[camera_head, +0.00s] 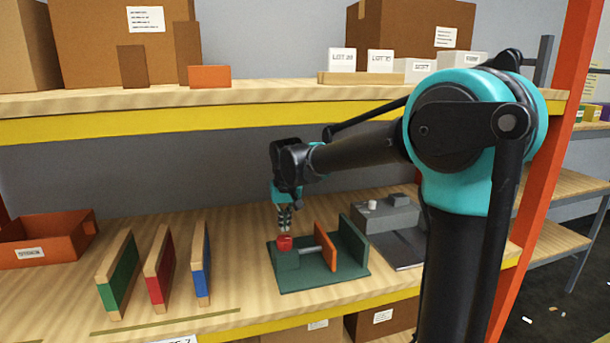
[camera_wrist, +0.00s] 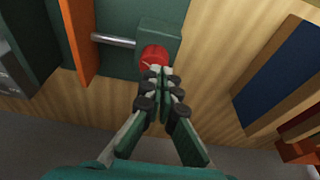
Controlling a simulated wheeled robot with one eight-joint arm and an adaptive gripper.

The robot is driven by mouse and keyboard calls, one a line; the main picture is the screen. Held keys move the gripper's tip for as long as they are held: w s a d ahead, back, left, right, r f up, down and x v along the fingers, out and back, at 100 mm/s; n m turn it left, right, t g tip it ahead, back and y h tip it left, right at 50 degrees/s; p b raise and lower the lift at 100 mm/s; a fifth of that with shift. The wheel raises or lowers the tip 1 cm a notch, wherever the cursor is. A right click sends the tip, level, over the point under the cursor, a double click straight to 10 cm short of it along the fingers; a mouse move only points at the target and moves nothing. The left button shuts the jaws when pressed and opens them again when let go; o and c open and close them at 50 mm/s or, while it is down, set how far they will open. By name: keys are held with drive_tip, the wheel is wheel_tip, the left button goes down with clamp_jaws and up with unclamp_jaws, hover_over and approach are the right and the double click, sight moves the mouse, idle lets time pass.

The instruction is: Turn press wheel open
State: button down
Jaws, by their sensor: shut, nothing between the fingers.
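The press wheel is a small red knob (camera_head: 285,243) on a green block at the left end of the press (camera_head: 320,275) on the lower shelf. A metal rod (camera_wrist: 113,40) runs from the block to an upright orange plate (camera_head: 325,247), with a green wall beyond it. My gripper (camera_head: 284,224) points down just above the red knob. In the wrist view its fingertips (camera_wrist: 160,76) are shut with nothing between them, and they overlap the edge of the red knob (camera_wrist: 153,55). I cannot tell whether they touch it.
Green, red and blue upright panels (camera_head: 200,264) stand left of the press. An orange bin (camera_head: 45,238) is at the far left. A grey device (camera_head: 393,217) stands right of the press. The upper shelf (camera_head: 180,98) runs above, with an orange post (camera_head: 545,200) at right.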

sight(284, 242)
drive_tip(key=shift+s+a+f, duration=0.1)
drive_tip(key=shift+a+f, duration=0.1)
drive_tip(key=shift+f, duration=0.9)
drive_tip(key=shift+w+a+f, duration=0.1)
drive_tip(key=shift+a+f, duration=0.05)
drive_tip(key=shift+f, duration=1)
drive_tip(key=shift+s+a+f, duration=0.1)
drive_tip(key=shift+a+f, duration=0.1)
drive_tip(key=shift+f, duration=0.9)
drive_tip(key=shift+w+d, duration=0.2)
drive_tip(key=shift+d, duration=0.5)
drive_tip(key=shift+d, duration=0.3)
drive_tip(key=shift+w+d, duration=0.1)
drive_tip(key=shift+d, duration=0.05)
drive_tip(key=shift+w+d, duration=0.35)
drive_tip(key=shift+d, duration=0.1)
drive_tip(key=shift+s, duration=0.1)
